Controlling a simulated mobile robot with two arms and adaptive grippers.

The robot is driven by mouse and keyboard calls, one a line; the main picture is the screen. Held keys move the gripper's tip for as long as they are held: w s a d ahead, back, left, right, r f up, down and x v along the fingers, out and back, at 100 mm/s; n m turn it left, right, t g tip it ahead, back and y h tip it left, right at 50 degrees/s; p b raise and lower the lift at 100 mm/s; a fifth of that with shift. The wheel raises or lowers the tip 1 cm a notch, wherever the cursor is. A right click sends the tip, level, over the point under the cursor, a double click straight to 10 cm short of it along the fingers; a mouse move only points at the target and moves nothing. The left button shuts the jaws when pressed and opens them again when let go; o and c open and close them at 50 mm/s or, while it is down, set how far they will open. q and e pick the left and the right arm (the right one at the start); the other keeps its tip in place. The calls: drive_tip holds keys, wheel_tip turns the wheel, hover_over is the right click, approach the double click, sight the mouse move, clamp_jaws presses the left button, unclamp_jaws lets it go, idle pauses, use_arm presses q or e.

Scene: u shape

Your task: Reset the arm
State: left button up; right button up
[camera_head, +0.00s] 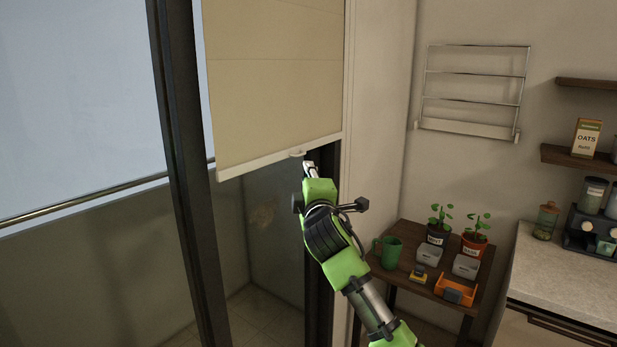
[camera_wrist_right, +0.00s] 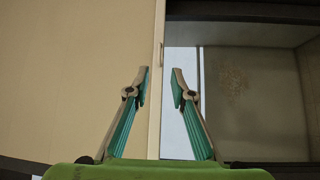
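My right arm reaches up from the lower right in the head view. Its gripper (camera_head: 308,167) is just below the bottom bar of a beige window blind (camera_head: 275,80). A small pull handle (camera_head: 297,153) on that bar is beside the gripper. In the right wrist view, the two fingers (camera_wrist_right: 161,74) stand apart, with nothing clamped between them. The blind's bottom edge (camera_wrist_right: 158,40) runs through the gap between the fingertips in that view; I cannot tell whether they touch it. My left gripper is not in view.
A wooden side table (camera_head: 408,281) holds potted plants, a green mug (camera_head: 389,252) and an orange bin (camera_head: 455,291). A counter (camera_head: 565,275) stands at the right, below shelves (camera_head: 580,158). A wall rack (camera_head: 472,89) hangs behind. A dark frame post (camera_head: 181,150) stands left of the blind.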

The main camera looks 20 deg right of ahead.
drive_tip(key=shift+f, duration=0.1)
drive_tip(key=s+f+m+g+y+b, duration=0.1)
drive_tip(key=s+f+m+g, duration=0.15)
drive_tip(key=f, duration=1.85)
drive_tip(key=s+f+m+g+y+b, duration=0.1)
drive_tip(key=s+f+g, duration=0.25)
drive_tip(key=f, duration=1.75)
drive_tip(key=s+d+f+m+g+b, duration=0.1)
drive_tip(key=s+f+g, duration=0.1)
drive_tip(key=s+f, duration=0.55)
drive_tip(key=s+f+m+g, duration=0.1)
drive_tip(key=s+f, duration=0.3)
drive_tip(key=f, duration=0.6)
drive_tip(key=s+d+f+m+g+b, duration=0.1)
drive_tip(key=s+f+g, duration=0.1)
drive_tip(key=s+f, duration=0.5)
drive_tip(key=s+f+m+g, duration=0.2)
drive_tip(key=s+f, duration=1.1)
drive_tip(key=f, duration=0.1)
drive_tip(key=s+f+m+g+b, duration=0.1)
drive_tip(key=s+f, duration=0.5)
drive_tip(key=s, duration=1.1)
drive_tip(key=s+d+f+m+g+b, duration=0.1)
drive_tip(key=s+f+m+g, duration=0.2)
drive_tip(key=s, duration=1.4)
wheel_tip(320, 180, down, 3)
drive_tip(key=shift+s+g, duration=0.4)
